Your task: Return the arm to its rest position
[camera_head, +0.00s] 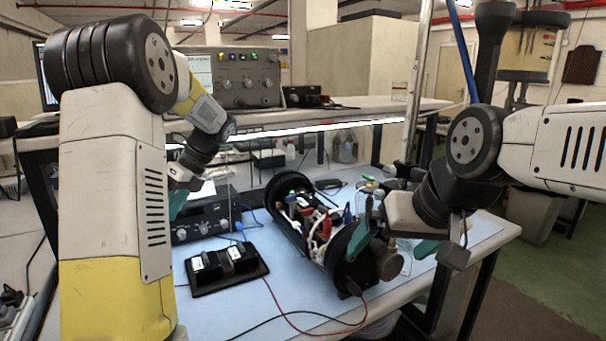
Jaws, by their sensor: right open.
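My right arm comes in from the right, with its gripper (387,252) low over the near right end of the black cylinder (345,244). Its teal fingers are spread apart, one in front of the cylinder's end and one to its right. I cannot tell whether a finger touches the cylinder. The cylinder lies on the table, its top side open, showing wires and small green lights. A round metal fitting (389,264) shows at its near end, between the fingers. My left gripper (179,203) is mostly hidden behind my left arm; only a bit of teal finger shows.
A black tray (229,286) with two dark blocks lies on the blue mat (262,311), left of the cylinder. A dark instrument box (205,217) stands behind it. Red and black cables cross the mat's front. A shelf (350,118) with instruments runs along the back.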

